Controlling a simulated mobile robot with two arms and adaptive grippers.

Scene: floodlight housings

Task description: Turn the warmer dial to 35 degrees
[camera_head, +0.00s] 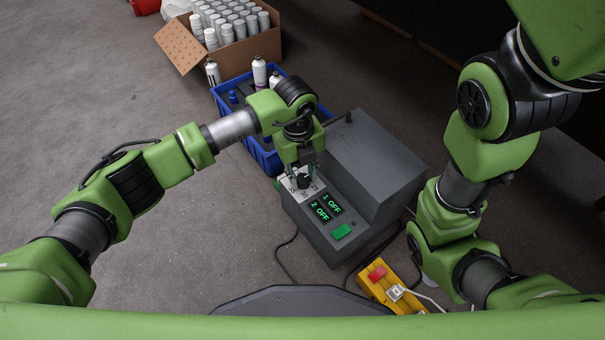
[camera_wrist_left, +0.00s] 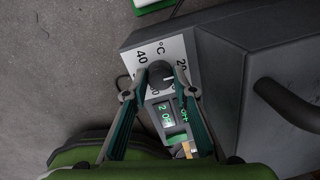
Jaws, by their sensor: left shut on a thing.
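The warmer (camera_head: 370,160) is a dark grey box on the floor with a lower front panel. Its black dial (camera_head: 303,181) sits on a white scale plate (camera_wrist_left: 176,47) marked °C, with 40 and 20 readable in the left wrist view. My left gripper (camera_head: 303,175) points down at the dial and is shut on it. In the left wrist view its fingertips stand on both sides of the dial (camera_wrist_left: 160,74). The dial's exact setting is hard to read. Green displays (camera_head: 326,207) read 1 OFF and 2 OFF. My right gripper is out of view.
A green button (camera_head: 341,231) is on the panel. A blue crate (camera_head: 262,150) with bottles stands behind the warmer, and a cardboard box (camera_head: 258,48) of cans is farther back. A yellow box with a red switch (camera_head: 377,272) and cables lies in front.

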